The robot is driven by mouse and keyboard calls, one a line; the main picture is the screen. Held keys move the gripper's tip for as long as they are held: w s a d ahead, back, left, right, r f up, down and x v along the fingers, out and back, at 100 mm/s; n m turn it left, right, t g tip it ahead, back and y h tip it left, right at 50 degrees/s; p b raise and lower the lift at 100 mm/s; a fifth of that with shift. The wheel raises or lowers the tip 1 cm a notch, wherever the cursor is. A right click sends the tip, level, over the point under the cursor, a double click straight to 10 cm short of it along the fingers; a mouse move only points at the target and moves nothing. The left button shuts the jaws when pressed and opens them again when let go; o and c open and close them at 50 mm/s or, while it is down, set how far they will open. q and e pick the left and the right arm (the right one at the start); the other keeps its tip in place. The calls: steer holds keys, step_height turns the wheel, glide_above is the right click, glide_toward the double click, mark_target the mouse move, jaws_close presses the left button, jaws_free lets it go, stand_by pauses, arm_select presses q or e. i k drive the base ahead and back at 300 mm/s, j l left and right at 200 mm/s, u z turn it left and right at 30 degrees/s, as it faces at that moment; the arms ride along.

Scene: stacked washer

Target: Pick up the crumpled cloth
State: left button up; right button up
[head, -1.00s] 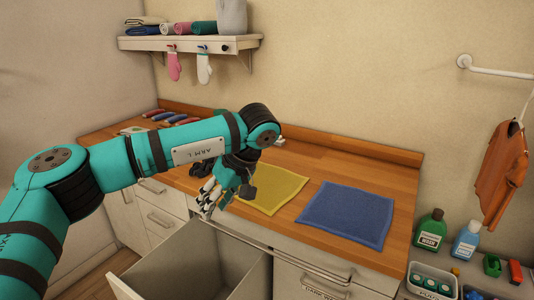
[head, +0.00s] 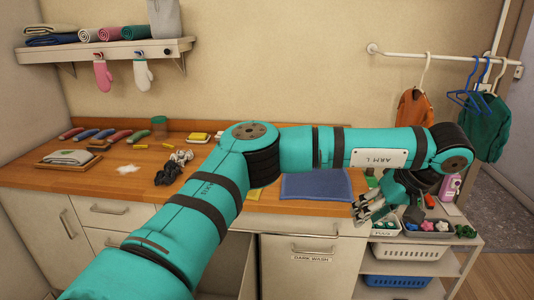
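My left arm reaches across the picture to the right. My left gripper (head: 364,209) hangs far right of both pieces, beside the counter's right end and in front of the low shelf. It appears empty; its finger opening is unclear. My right gripper is out of view.
A blue cloth (head: 317,185) lies flat on the counter, partly behind my arm. A tray with a folded cloth (head: 66,157) is at the left.

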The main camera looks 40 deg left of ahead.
mark_target(181, 157)
steer(key=k+j+z, duration=0.15)
steer(key=z, duration=0.35)
steer(key=k+j+z, duration=0.2)
steer(key=z, duration=0.3)
steer(key=k+j+z, duration=0.15)
steer(key=z, duration=0.3)
steer(key=k+z, duration=0.25)
steer(key=z, duration=0.25)
steer(key=k+j+z, duration=0.25)
steer(key=k, duration=0.2)
steer(key=k+z, duration=0.2)
steer(key=k, duration=0.3)
steer(key=k+j+u, duration=0.55)
steer(key=u, duration=0.15)
steer(key=k+j+u, duration=0.2)
steer(key=j+u, duration=0.45)
steer(key=j, duration=0.4)
steer(key=i+j+u, duration=0.1)
steer(key=j+u, duration=0.2)
steer(key=j, duration=0.3)
